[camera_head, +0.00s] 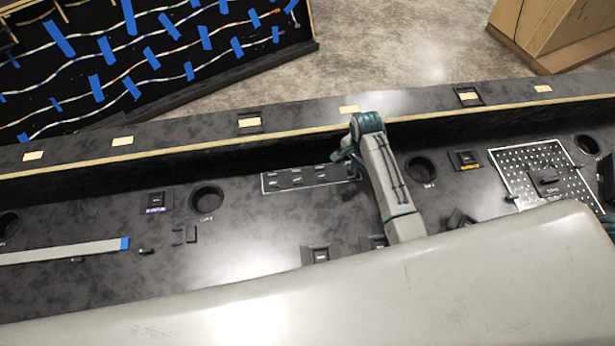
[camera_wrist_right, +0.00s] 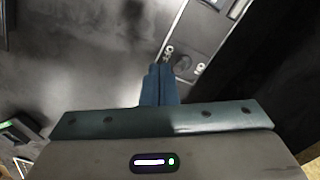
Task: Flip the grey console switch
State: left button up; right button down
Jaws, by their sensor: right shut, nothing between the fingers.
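The dark console (camera_head: 260,230) runs across the head view. A white-outlined panel (camera_head: 290,182) with several small dark switches lies on it near the back wall. My right gripper (camera_head: 347,160) is at the right end of this panel. In the right wrist view its blue fingers (camera_wrist_right: 160,72) are together and empty. My left gripper is out of view.
Round holes (camera_head: 207,200) and small dark blocks (camera_head: 156,202) dot the console. A raised ledge (camera_head: 200,138) runs along its back. A perforated panel (camera_head: 525,165) lies at right, and a flat light strip (camera_head: 60,254) at left.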

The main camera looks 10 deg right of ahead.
aim_at(352, 179)
jog(key=shift+f, duration=0.25)
jog(key=shift+f, duration=1.15)
jog(key=shift+f, duration=0.1)
jog(key=shift+w+b, duration=0.3)
jog(key=shift+b, duration=0.1)
jog(key=shift+w, duration=0.9)
